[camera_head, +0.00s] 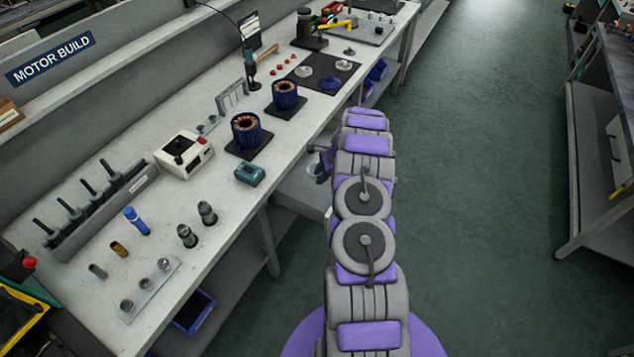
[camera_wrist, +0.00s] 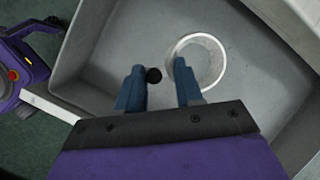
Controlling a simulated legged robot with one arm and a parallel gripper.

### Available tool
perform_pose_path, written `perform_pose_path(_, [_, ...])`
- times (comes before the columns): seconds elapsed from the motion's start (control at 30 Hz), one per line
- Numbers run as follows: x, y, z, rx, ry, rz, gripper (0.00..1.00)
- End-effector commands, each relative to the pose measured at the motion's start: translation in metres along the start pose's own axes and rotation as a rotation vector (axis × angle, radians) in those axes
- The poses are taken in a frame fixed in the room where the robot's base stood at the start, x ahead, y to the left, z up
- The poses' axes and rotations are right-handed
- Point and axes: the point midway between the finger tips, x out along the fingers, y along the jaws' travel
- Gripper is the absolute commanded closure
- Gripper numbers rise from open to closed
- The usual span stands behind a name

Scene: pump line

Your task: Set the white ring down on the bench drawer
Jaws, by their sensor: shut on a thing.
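The white ring (camera_wrist: 222,66) shows in the wrist view over the grey floor of the open bench drawer (camera_wrist: 110,50). My gripper (camera_wrist: 158,68) is shut on the ring; its right finger overlaps the ring's left edge. The exact contact, and whether the ring touches the drawer floor, cannot be told. A small black round piece (camera_wrist: 153,75) shows between the blue fingers. In the head view the drawer (camera_head: 300,190) stands out below the bench edge, with my arm partly hiding it.
The workbench (camera_head: 230,215) above carries two copper-wound stators (camera_head: 246,130), a white control box (camera_head: 184,154) and a teal device (camera_head: 250,173). A blue bin (camera_head: 194,311) sits beneath. Drawer walls surround my gripper. The green floor (camera_head: 480,200) right of my arm is clear.

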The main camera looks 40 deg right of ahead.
Motion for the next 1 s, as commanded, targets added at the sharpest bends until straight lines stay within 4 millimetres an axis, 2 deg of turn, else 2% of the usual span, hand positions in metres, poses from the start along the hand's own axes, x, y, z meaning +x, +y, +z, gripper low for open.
perform_pose_path(0.1, [0.025, 0.006, -0.009, 0.000, 0.003, 0.004, 1.00])
perform_pose_path(0.37, [0.046, 0.010, -0.015, -0.002, 0.005, 0.000, 1.00])
perform_pose_path(0.53, [0.069, 0.013, -0.027, 0.000, 0.002, 0.002, 1.00])
perform_pose_path(0.77, [0.072, 0.012, -0.029, -0.001, 0.001, -0.001, 1.00])
perform_pose_path(0.8, [0.072, 0.012, -0.029, -0.001, 0.001, -0.001, 0.63])
perform_pose_path(1.0, [0.072, 0.013, -0.026, -0.002, 0.003, 0.000, 0.43])
